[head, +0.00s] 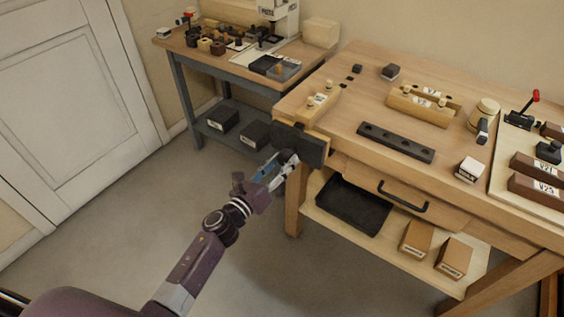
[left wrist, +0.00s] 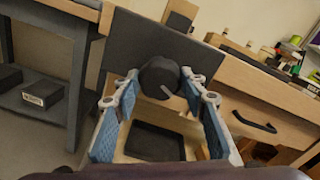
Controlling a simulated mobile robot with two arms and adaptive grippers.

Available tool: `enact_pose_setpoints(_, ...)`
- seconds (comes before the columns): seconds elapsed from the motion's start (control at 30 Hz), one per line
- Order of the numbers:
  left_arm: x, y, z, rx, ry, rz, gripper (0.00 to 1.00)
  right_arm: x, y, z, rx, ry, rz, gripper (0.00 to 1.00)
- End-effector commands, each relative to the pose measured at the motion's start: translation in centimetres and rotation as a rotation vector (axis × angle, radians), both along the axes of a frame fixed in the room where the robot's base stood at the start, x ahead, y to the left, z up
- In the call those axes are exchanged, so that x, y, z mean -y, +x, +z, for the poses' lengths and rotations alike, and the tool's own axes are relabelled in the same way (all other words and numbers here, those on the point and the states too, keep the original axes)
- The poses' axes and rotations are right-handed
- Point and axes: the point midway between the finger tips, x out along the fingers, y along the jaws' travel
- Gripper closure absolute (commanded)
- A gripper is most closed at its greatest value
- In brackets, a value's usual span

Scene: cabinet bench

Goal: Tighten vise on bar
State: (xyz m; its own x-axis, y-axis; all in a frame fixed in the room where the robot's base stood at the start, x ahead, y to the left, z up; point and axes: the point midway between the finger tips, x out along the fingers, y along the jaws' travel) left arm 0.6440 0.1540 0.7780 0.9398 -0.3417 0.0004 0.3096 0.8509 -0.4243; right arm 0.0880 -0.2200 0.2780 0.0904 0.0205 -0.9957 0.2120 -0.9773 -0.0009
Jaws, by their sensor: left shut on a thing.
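The vise (head: 298,145) is on the near left corner of the wooden bench, with a dark, flat front jaw. The jaw also shows in the left wrist view (left wrist: 120,45), with a round dark knob (left wrist: 159,74) on its face. My left gripper (head: 286,163) is shut on this knob, one blue-padded finger on each side. A dark bar with several holes (head: 395,142) lies flat on the bench top, right of the vise. I cannot tell whether a bar is between the jaws; the front jaw hides the gap. My right gripper is out of view.
Below are a drawer with a dark handle (head: 402,197) and a shelf with a black tray (head: 352,204). A grey side table (head: 222,60) stands at the back left. The floor at left is clear.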

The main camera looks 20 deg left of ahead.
Motion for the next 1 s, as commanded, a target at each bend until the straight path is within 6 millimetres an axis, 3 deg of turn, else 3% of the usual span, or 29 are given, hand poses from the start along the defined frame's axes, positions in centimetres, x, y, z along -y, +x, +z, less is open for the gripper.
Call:
enact_pose_setpoints(0.5,0.0,0.1,-0.3,0.092,0.26,0.001,0.82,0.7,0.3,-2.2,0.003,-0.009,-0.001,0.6)
enact_pose_setpoints(1.0,-0.1,0.1,-0.4,0.119,0.338,0.001,0.82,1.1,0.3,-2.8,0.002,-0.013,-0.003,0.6)
